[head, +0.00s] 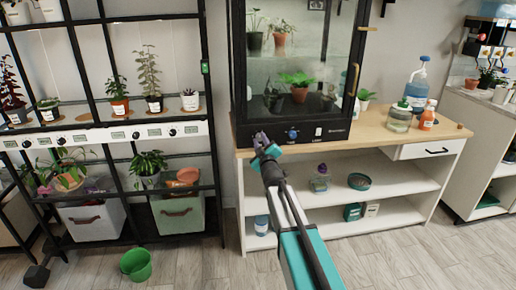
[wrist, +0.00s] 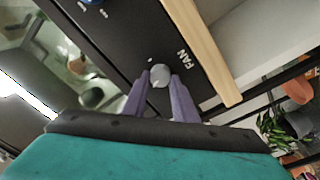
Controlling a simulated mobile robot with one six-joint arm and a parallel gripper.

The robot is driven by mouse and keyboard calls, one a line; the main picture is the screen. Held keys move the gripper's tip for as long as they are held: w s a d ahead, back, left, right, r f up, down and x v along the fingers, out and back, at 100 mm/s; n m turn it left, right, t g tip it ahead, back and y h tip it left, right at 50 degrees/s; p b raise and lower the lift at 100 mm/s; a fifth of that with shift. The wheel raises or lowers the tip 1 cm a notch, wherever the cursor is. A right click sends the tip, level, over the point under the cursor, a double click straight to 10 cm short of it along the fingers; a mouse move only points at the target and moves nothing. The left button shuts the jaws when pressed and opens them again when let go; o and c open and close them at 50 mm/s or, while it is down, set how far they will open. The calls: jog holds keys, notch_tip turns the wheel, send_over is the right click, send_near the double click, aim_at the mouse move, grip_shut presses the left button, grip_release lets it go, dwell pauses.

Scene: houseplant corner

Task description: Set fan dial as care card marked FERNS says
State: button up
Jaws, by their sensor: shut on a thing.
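My gripper (head: 262,146) is at the left end of the black control panel (head: 340,131) below the glass plant cabinet (head: 300,60). In the wrist view its two purple fingers (wrist: 162,84) are shut on a round grey dial (wrist: 160,73), one finger on each side. The word FAN is printed beside this dial. The dial's pointer setting cannot be made out. In the head view my gripper hides the fan dial. I cannot read a care card marked FERNS in either view.
A blue dial (head: 292,134) sits on the panel right of my gripper. The wooden counter (head: 385,135) holds a green-capped bottle (head: 400,117) and an orange bottle (head: 428,115). A plant rack (head: 100,134) stands left.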

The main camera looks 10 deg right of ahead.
jog(key=m+p, duration=0.2)
jog(key=m, duration=0.8)
jog(key=m+g+h+p, duration=0.1)
jog(key=m+p, duration=0.1)
jog(key=m, duration=0.9)
jog(key=shift+d+f+h, duration=0.1)
jog(key=shift+f+h, duration=0.1)
jog(key=shift+h, duration=0.1)
jog(key=o, duration=1)
jog(key=shift+o, duration=0.2)
jog(key=shift+r, duration=0.15)
jog(key=shift+s, duration=0.1)
jog(key=s+a, duration=0.1)
jog(key=s, duration=1.2)
jog(key=shift+s, duration=0.3)
